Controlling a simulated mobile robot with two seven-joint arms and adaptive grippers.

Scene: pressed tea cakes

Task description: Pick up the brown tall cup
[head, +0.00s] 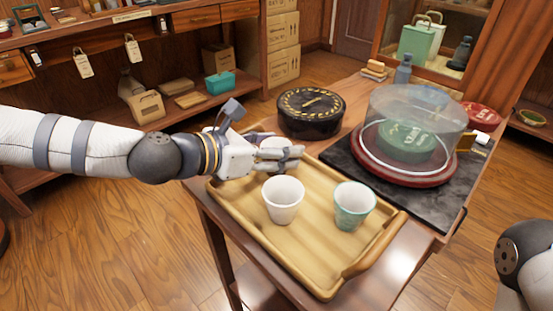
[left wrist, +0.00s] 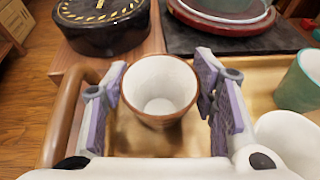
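The brown tall cup (left wrist: 158,92) stands upright in the left wrist view, with a brown rim and white inside. My left gripper (head: 284,158) reaches over the far left of the wooden tray (head: 308,262). In the left wrist view, the spread fingers of my left gripper (left wrist: 162,85) stand on both sides of the brown cup, with narrow gaps beside it. In the head view the gripper largely hides this cup. A white cup (head: 283,205) and a green-patterned cup (head: 352,210) stand nearer on the tray. My right gripper is out of view.
A black round box (head: 311,122) stands just beyond the tray. A clear dome (head: 415,115) covers a green tin on a red base (head: 402,175), on a dark slab (head: 440,212) to the right. The white cup (left wrist: 287,140) is close to the gripper's right finger.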

